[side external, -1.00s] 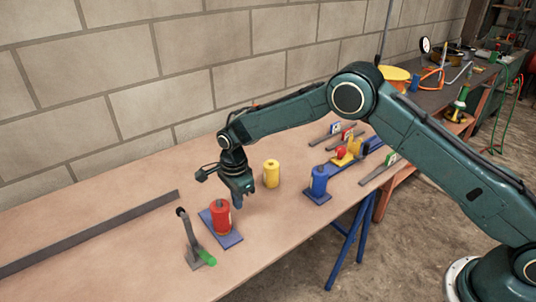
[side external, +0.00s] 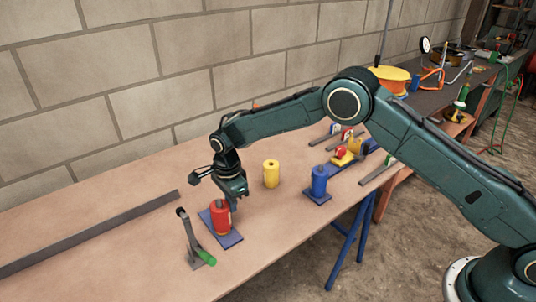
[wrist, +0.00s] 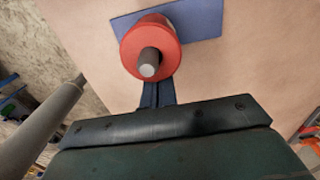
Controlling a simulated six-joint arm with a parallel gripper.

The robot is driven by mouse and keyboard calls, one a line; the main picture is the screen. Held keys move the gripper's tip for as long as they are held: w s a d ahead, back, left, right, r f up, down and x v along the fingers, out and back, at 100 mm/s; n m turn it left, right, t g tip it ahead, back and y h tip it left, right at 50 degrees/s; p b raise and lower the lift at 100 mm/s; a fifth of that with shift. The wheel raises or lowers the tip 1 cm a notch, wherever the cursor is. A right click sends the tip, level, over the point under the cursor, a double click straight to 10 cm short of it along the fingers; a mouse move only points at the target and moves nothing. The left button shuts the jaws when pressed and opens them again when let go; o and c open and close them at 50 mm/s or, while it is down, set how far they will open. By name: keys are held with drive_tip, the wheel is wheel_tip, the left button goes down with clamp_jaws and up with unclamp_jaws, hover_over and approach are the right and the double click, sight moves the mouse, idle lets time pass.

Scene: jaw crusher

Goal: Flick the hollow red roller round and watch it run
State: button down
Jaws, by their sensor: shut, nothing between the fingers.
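The red roller (side external: 220,219) stands upright on a flat blue base (side external: 228,238) on the bench. In the wrist view the red roller (wrist: 150,44) shows from above, with a grey pin (wrist: 149,62) through its middle. My gripper (side external: 234,205) is shut and empty, with its fingers pointing down close beside the roller. In the wrist view my fingers (wrist: 157,93) reach to the roller's near side. I cannot tell whether they touch it.
A lever with a green end (side external: 197,242) stands just left of the roller. A yellow cylinder (side external: 271,173) and a blue cylinder on a base (side external: 319,181) stand to the right. A long dark bar (side external: 90,232) lies at left. Bare bench surrounds the roller's far side.

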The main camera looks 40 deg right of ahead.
drive_tip(key=shift+d, duration=0.5)
drive_tip(key=shift+w, duration=0.15)
drive_tip(key=shift+w, duration=3)
drive_tip(key=shift+a, duration=0.1)
drive_tip(key=shift+a, duration=0.7)
drive_tip(key=shift+s, duration=0.1)
